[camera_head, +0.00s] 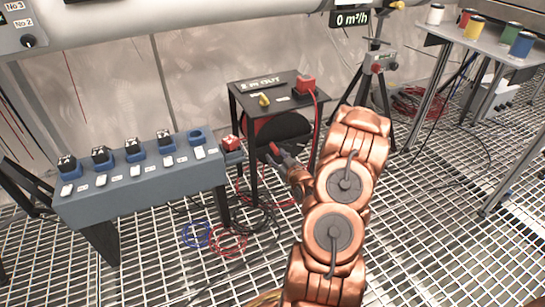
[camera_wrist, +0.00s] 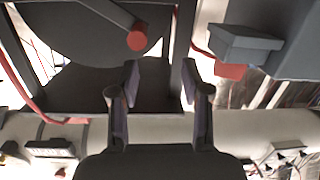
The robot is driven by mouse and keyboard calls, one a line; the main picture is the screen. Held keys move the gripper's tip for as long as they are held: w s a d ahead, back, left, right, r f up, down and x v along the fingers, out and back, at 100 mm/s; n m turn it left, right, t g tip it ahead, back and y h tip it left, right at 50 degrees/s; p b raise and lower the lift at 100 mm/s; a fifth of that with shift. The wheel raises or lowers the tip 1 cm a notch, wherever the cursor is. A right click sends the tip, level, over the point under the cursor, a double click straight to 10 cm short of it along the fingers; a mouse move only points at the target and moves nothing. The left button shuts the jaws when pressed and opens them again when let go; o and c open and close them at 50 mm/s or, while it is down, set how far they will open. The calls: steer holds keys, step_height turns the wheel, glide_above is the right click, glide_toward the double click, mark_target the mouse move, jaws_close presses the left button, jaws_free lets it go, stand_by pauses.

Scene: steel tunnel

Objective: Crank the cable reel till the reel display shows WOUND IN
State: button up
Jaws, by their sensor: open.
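The cable reel (camera_head: 282,126) is a dark disc with red cable, under the top of a small black stand. The display (camera_head: 262,84) on the stand's top reads OUT; the characters before it are hard to read. In the wrist view the reel disc (camera_wrist: 75,35) carries a dark crank arm (camera_wrist: 105,10) ending in a red knob (camera_wrist: 137,38). My gripper (camera_wrist: 161,82) is open and empty, its fingertips apart from the knob, which lies ahead and slightly left of the gap. In the head view my gripper (camera_head: 281,157) is beside the reel's front, partly hidden by my arm.
The black stand (camera_head: 240,98) carries a yellow knob (camera_head: 264,100) and a red box (camera_head: 305,84). A grey bench (camera_head: 140,185) with several dark-topped blue sockets stands left. A tripod (camera_head: 378,75) and a spool table (camera_head: 490,42) are right. Loose cables (camera_head: 228,240) lie on the grating.

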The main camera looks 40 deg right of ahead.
mark_target(272, 144)
steer(key=d+f, duration=0.1)
steer(key=s+f+m+t+h+b, duration=0.1)
steer(key=shift+s+d+f, duration=0.15)
steer(key=shift+d+f, duration=0.15)
steer(key=shift+d, duration=0.1)
steer(key=shift+b+x, duration=1.45)
steer(key=shift+x, duration=2.4)
steer(key=shift+s+d+r, duration=0.1)
steer(key=shift+d+r, duration=0.05)
jaws_close()
